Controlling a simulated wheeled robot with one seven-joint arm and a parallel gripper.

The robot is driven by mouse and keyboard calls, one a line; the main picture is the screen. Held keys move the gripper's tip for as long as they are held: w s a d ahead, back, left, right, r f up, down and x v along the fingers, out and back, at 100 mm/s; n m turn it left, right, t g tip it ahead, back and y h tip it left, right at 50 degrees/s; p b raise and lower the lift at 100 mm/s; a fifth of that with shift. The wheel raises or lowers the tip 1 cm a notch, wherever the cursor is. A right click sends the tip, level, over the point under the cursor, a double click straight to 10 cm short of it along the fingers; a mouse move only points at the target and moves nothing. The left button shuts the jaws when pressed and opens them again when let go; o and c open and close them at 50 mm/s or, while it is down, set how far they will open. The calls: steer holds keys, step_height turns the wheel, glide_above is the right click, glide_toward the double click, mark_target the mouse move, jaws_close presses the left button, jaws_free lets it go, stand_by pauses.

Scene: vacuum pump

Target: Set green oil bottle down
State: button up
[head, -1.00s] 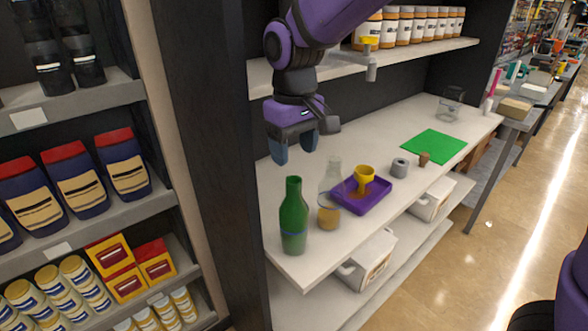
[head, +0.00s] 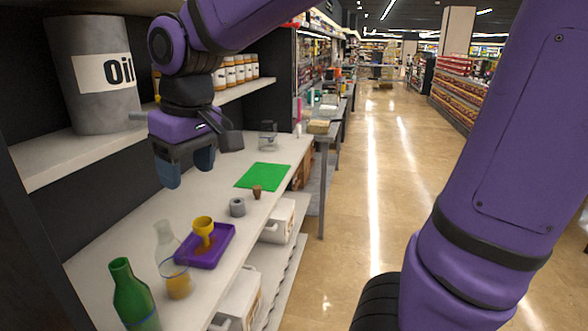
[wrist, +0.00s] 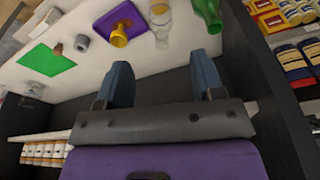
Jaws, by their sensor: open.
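The green oil bottle (head: 133,297) stands upright on the white shelf top at the lower left of the head view. It also shows in the wrist view at the top right (wrist: 208,14). My gripper (head: 188,170) is open and empty, raised above the shelf top, apart from the bottle and farther back along the shelf. In the wrist view its two blue fingers (wrist: 162,82) are spread with nothing between them.
Beside the bottle stand a clear bottle with amber liquid (head: 177,278) and a purple tray (head: 205,255) holding a yellow funnel (head: 203,228). Beyond are a grey ring (head: 237,207), a brown stopper (head: 257,192) and a green mat (head: 263,176). A large oil drum (head: 97,100) stands on the upper shelf.

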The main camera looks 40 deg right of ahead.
steer(key=s+d+m+t, duration=0.3)
steer(key=s+d+m, duration=0.1)
steer(key=s+d, duration=0.7)
steer(key=shift+s+r+h, duration=0.15)
steer(key=shift+s+h, duration=0.25)
steer(key=shift+s, duration=0.65)
steer(key=shift+d, duration=0.1)
